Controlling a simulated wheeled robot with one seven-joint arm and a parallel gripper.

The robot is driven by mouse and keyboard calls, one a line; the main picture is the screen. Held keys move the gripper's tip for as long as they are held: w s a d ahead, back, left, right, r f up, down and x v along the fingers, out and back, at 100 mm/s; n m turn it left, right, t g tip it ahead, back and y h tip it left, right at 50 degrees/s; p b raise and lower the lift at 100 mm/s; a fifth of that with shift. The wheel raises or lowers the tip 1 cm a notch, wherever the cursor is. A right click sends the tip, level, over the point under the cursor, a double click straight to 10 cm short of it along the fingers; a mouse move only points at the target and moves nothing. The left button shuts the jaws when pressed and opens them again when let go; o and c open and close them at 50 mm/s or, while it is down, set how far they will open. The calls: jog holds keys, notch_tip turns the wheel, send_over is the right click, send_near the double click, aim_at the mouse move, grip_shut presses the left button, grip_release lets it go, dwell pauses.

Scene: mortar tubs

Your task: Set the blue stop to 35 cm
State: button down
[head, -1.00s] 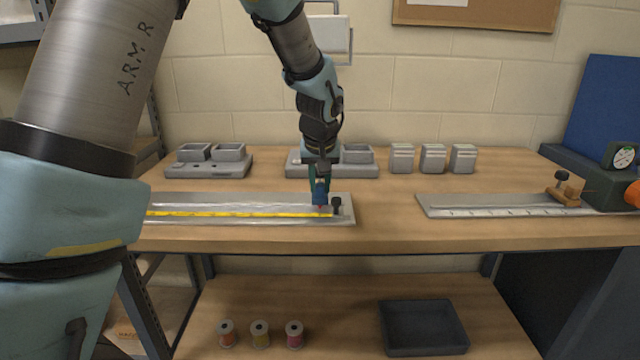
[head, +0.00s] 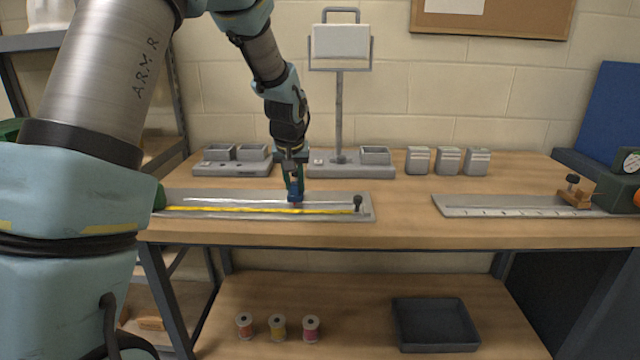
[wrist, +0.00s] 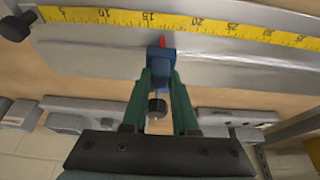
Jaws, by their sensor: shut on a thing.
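The blue stop (head: 295,197) sits on the left metal rail (head: 366,213), behind a yellow measuring tape (head: 240,210). In the wrist view, the stop (wrist: 161,56) has a red pointer (wrist: 162,42) at the tape's edge, a little past the 15 mark and short of 20. The 35 mark shows farther right on the tape (wrist: 215,27). My gripper (head: 293,186) is shut on the stop; its green fingers (wrist: 161,78) close on both sides of it. A small dark knob (wrist: 157,108) shows between the fingers.
A black knob (head: 358,203) stands at the rail's right end. A second rail with a scale (head: 500,207) and wooden block (head: 574,197) is at right. Grey trays (head: 232,169) and canisters (head: 447,160) stand behind. The rail left of the stop looks clear.

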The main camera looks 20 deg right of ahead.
jog(key=w+a, duration=0.2)
jog(key=a, duration=0.3)
jog(key=w+a+p, duration=0.1)
jog(key=w+a, duration=0.2)
jog(key=a, duration=0.3)
jog(key=w+a, duration=0.2)
jog(key=a, duration=0.3)
jog(key=shift+w+a, duration=0.2)
jog(key=shift+w, duration=0.1)
jog(key=c, duration=0.7)
grip_release()
jog(key=b+v, duration=0.1)
jog(key=v, duration=0.9)
jog(key=shift+s+r+b, duration=0.1)
jog(key=shift+r+b, duration=0.2)
jog(key=shift+r, duration=0.1)
